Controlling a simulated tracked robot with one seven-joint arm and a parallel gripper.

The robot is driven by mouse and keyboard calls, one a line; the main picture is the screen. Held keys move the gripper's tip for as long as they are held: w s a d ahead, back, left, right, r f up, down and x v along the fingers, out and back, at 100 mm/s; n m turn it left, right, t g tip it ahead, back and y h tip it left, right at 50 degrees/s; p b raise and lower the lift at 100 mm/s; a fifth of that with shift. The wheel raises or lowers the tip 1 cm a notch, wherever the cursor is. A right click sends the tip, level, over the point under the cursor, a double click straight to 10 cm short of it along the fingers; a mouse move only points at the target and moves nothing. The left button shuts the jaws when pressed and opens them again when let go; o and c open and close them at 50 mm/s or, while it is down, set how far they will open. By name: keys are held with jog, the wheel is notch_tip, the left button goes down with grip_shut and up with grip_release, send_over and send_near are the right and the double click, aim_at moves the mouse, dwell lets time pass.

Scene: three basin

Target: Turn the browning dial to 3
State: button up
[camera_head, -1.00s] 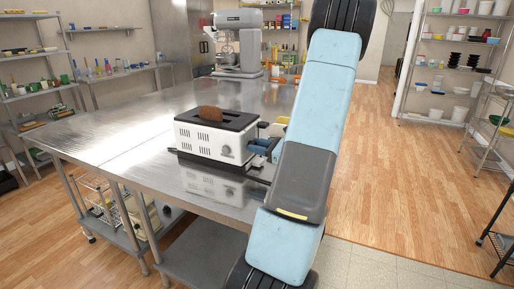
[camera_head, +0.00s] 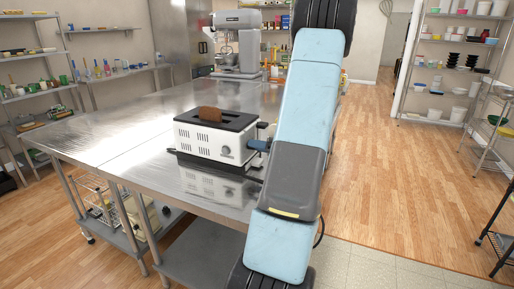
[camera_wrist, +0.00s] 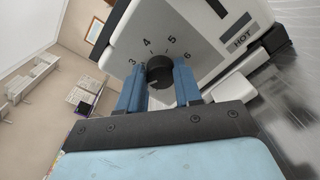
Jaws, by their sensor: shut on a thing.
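The white toaster (camera_head: 205,145) with a black top stands on the steel table, a brown slice of bread (camera_head: 209,114) showing in its slot. A small light mark shows low on the dial; I cannot tell surely which number is set. In the head view, my gripper (camera_head: 258,145) is at the toaster's right end, and my arm partly hides this area.
The steel table (camera_head: 130,135) is mostly clear left of the toaster. A stand mixer (camera_head: 238,45) stands at the back. Open floor (camera_head: 380,170) lies to the right.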

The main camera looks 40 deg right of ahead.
jog(key=shift+d+f+m, duration=0.1)
jog(key=shift+m, duration=1.75)
jog(key=shift+d+m, duration=0.1)
jog(key=shift+m, duration=1.75)
jog(key=o, duration=1)
jog(key=shift+o, duration=0.2)
jog(key=v, duration=1.3)
jog(key=shift+s+d, duration=0.25)
